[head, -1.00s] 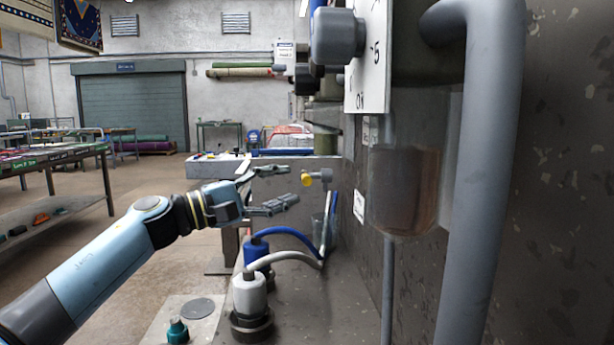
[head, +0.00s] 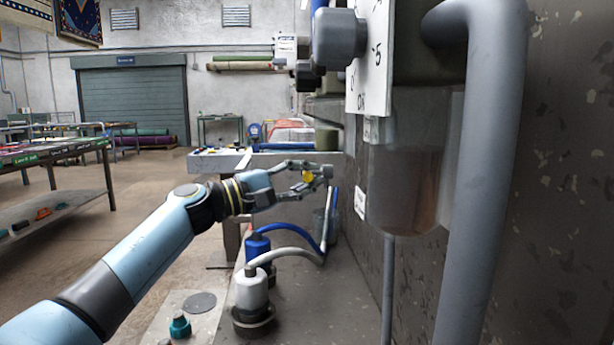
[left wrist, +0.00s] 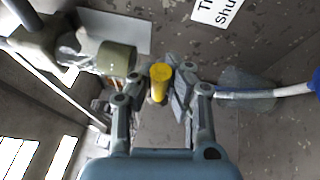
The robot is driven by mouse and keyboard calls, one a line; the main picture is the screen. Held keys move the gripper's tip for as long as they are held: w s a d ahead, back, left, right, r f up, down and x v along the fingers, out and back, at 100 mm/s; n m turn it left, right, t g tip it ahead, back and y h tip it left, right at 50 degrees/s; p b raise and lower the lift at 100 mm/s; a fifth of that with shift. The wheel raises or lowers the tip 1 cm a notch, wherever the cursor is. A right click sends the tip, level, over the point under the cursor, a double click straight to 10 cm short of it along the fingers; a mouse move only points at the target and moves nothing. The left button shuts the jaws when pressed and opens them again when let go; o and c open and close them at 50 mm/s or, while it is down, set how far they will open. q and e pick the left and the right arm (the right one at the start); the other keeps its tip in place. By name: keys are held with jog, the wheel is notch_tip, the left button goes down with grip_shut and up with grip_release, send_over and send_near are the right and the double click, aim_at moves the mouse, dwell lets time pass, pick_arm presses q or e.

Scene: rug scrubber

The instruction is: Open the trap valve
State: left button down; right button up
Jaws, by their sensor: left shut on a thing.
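The trap valve shows as a small yellow handle (head: 307,176) on a grey fitting (head: 327,172) at the dark wall. In the left wrist view the yellow handle (left wrist: 159,80) stands between the two fingers. My left gripper (head: 308,180) reaches in from the left and is shut on the yellow handle, with its fingers on either side. In the left wrist view the fingertips of my left gripper (left wrist: 160,78) partly hide the grey fitting. My right gripper is not in view.
A clear vessel of brownish liquid (head: 405,190) and a thick grey pipe (head: 475,190) fill the near right. A label (head: 360,202) is on the wall.

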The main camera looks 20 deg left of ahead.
pick_arm(q)
jog(key=shift+r, duration=0.1)
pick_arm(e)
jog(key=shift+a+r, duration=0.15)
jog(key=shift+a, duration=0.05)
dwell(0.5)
